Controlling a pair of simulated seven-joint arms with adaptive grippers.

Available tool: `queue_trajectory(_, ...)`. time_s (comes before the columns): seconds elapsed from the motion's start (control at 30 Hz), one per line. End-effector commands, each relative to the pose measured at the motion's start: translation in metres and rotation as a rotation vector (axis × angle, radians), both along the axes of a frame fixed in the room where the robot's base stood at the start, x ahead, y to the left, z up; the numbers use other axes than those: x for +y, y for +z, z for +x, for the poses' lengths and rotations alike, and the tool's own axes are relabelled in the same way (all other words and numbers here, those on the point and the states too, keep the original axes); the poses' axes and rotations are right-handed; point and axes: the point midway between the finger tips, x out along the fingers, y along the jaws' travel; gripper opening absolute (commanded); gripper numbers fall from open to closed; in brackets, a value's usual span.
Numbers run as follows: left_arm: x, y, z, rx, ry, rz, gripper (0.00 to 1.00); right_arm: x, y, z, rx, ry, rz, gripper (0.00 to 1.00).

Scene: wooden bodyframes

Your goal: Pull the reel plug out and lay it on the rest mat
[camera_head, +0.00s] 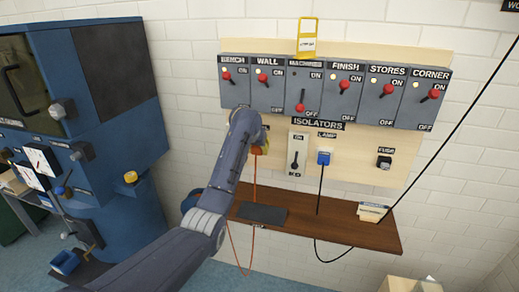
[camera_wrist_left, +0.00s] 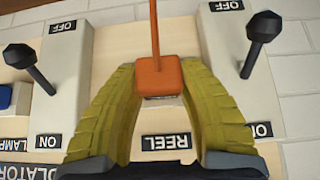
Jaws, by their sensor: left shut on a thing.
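The orange reel plug (camera_head: 260,150) is at the board under the isolator row, with its orange cord hanging down. In the left wrist view the plug (camera_wrist_left: 160,77) sits between the two yellow fingers of my left gripper (camera_wrist_left: 160,85), which is shut on it beside the REEL label (camera_wrist_left: 166,142). I cannot tell whether its pins are still in the socket. In the head view my left gripper (camera_head: 258,147) is partly hidden by its own arm. The dark rest mat (camera_head: 262,214) lies bare on the brown shelf (camera_head: 345,232). My right gripper is not in view.
A blue lamp plug (camera_head: 323,158) with a black cord is to the right, beside a lever switch (camera_head: 297,155). A fuse (camera_head: 384,162) is further right. A card holder (camera_head: 372,212) stands on the shelf's right.

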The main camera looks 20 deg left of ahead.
Motion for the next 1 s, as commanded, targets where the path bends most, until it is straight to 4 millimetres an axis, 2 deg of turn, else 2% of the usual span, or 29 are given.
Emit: queue_trajectory(1.0, -0.001, -0.001, -0.014, 0.001, -0.001, 0.000, 0.03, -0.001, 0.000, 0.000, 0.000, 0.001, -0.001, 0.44)
